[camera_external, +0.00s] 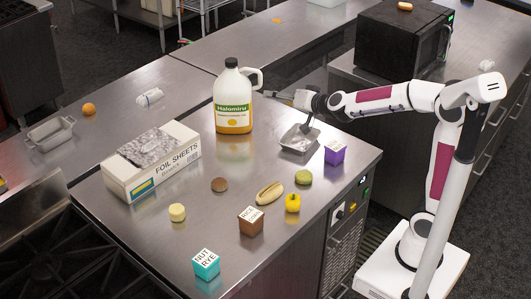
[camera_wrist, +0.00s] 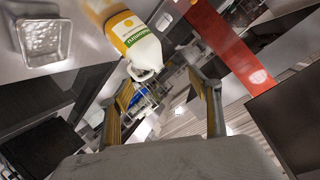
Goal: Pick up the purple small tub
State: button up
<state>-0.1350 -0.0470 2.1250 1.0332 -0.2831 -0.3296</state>
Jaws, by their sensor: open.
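The purple small tub (camera_external: 334,152) is a small box with a pale lettered top. It stands upright near the right edge of the steel counter in the external view. It does not show in the wrist view. My gripper (camera_external: 276,94) is above the counter, up and left of the tub in the picture, close to the handle of the large jug (camera_external: 233,112). Its two fingers are spread wide with nothing between them in the wrist view (camera_wrist: 168,88). The jug shows beyond the fingers there (camera_wrist: 142,45).
A green round item (camera_external: 304,177), a yellow pepper (camera_external: 293,203), a bread roll (camera_external: 269,193) and a brown box (camera_external: 251,221) are nearby. A foil box (camera_external: 160,178) lies left.

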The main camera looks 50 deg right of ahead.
jog(key=w+d+f+m+g+h, duration=0.1)
jog(key=w+d+f+m+h, duration=0.3)
jog(key=d, duration=0.2)
jog(key=m+g+h, duration=0.7)
jog(key=g+h, duration=0.1)
jog(key=g, duration=0.6)
send_near(333, 146)
jog(key=shift+x, duration=1.2)
jog(key=shift+d+r, duration=0.1)
jog(key=shift+r, duration=0.05)
jog(key=shift+x, duration=1.25)
